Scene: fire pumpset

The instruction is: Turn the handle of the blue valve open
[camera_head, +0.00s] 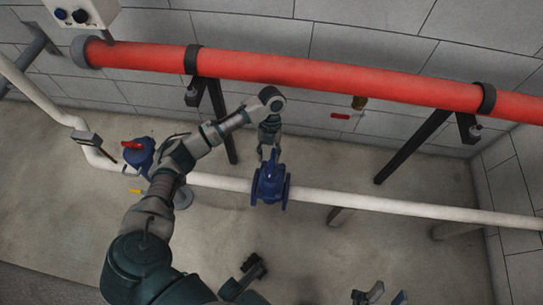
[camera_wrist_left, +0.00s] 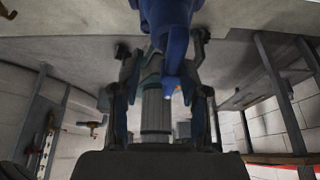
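The blue valve (camera_head: 270,187) sits on the white pipe near the middle of the head view, with its blue handle (camera_head: 272,161) pointing up toward the wall. My left gripper (camera_head: 268,154) reaches down to the handle from the wall side. In the left wrist view the blue valve (camera_wrist_left: 168,18) is at the top, and its handle (camera_wrist_left: 172,62) reaches between the spread fingers of my left gripper (camera_wrist_left: 165,90). A gap shows beside the handle; firm contact is not visible.
A thick red pipe (camera_head: 330,75) runs along the block wall above the white pipe (camera_head: 385,203), held by dark brackets (camera_head: 412,145). Another blue fitting with a red top (camera_head: 138,152) stands left, partly behind my left arm. The floor right of the valve is mostly clear.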

